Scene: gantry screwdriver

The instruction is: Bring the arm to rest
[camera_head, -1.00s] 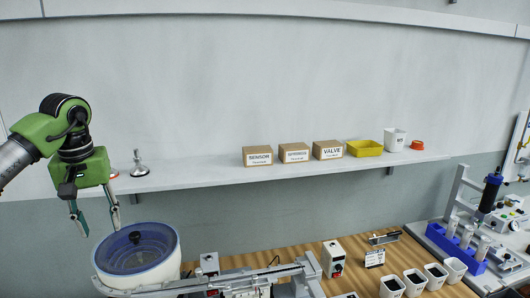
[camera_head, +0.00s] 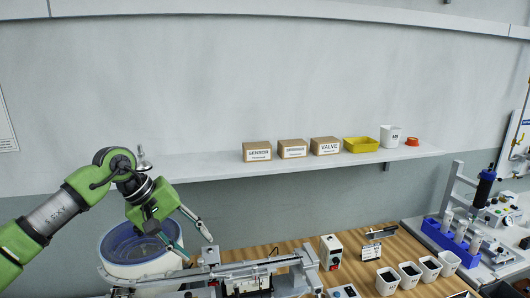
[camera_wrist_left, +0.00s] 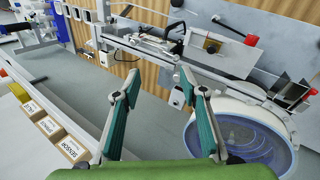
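My left arm comes in from the left in the head view. Its green left gripper (camera_head: 200,249) is open and empty, with its two fingers apart and angled down to the right. It is in front of the bowl feeder (camera_head: 118,270) and covers part of it. In the left wrist view the two teal-padded fingers (camera_wrist_left: 158,88) stand apart with nothing between them. The bowl feeder (camera_wrist_left: 284,155) is right of them there. My right gripper is not seen.
A wall shelf (camera_head: 200,172) carries cartons (camera_head: 257,151), a yellow bin (camera_head: 361,145) and a white cup. A linear feeder rail (camera_head: 250,268) runs right of the bowl. White bins (camera_head: 410,272) and a blue tube rack (camera_head: 450,241) stand farther right.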

